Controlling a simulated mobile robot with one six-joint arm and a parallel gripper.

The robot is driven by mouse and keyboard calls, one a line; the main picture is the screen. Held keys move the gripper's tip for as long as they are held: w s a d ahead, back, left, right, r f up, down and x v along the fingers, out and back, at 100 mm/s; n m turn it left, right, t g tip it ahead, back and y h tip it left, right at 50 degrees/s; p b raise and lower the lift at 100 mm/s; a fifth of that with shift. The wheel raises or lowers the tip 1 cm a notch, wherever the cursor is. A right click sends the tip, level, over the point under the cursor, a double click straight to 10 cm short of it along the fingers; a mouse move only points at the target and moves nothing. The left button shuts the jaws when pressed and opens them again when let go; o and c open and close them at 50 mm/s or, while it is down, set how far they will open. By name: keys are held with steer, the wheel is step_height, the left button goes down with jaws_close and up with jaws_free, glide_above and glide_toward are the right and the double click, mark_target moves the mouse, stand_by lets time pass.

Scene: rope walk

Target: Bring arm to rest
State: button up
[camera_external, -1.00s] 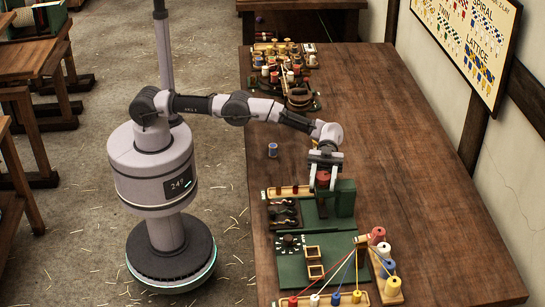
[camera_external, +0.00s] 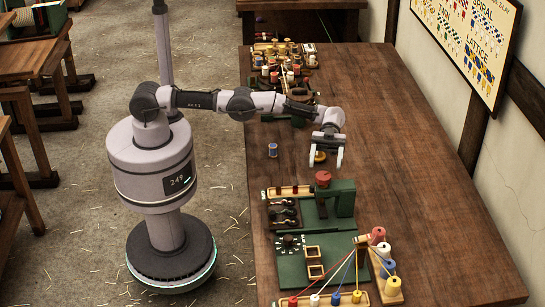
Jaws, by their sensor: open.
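My gripper (camera_external: 325,160) is open and empty above the wooden table (camera_external: 400,150). It is raised and stands behind the green block in the picture, apart from it. A red spool (camera_external: 322,178) sits at the green block (camera_external: 343,197), just in front of my gripper. A small orange-brown round piece (camera_external: 319,156) shows between the fingers on or above the table; its height is hard to tell. My arm reaches out nearly level from its base at the left.
A blue spool (camera_external: 272,150) stands alone near the table's left edge. A green board (camera_external: 300,265) with colored cords and large spools (camera_external: 384,250) lies at the front. Several spools and tools (camera_external: 285,65) stand at the back left. The table's right side is clear.

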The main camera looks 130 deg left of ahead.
steer(key=w+d+r+t+y, duration=0.2)
steer(key=w+r+t, duration=0.15)
steer(key=r, duration=0.65)
steer(key=w+d+r+t+y, duration=0.1)
steer(key=w+r+t+y, duration=0.3)
steer(key=r, duration=0.7)
step_height(320, 180, up, 12)
steer(key=s+d+n+t+y, duration=0.2)
steer(key=d+n+y, duration=0.15)
steer(key=y, duration=0.25)
steer(key=s+d+f+n+g+y+b, duration=0.1)
steer(key=s+n+y, duration=0.15)
steer(key=s, duration=0.45)
steer(key=s+f+n+g+y, duration=0.2)
steer(key=s+y, duration=0.2)
steer(key=s, duration=0.3)
steer(key=s+d+f+g, duration=0.2)
steer(key=s+f+g, duration=0.1)
steer(key=s+f, duration=0.5)
steer(key=s+d+f+g, duration=0.3)
steer(key=s+f, duration=0.4)
steer(key=s, duration=0.7)
steer(key=s+d+f+g, duration=0.2)
steer(key=s+f, duration=0.6)
steer(key=s, duration=0.4)
steer(key=shift+d+f+g+h, duration=0.15)
steer(key=shift+f+g+h, duration=0.25)
steer(key=shift+g, duration=0.45)
steer(key=shift+w+r, duration=0.1)
steer(key=shift+r, duration=0.05)
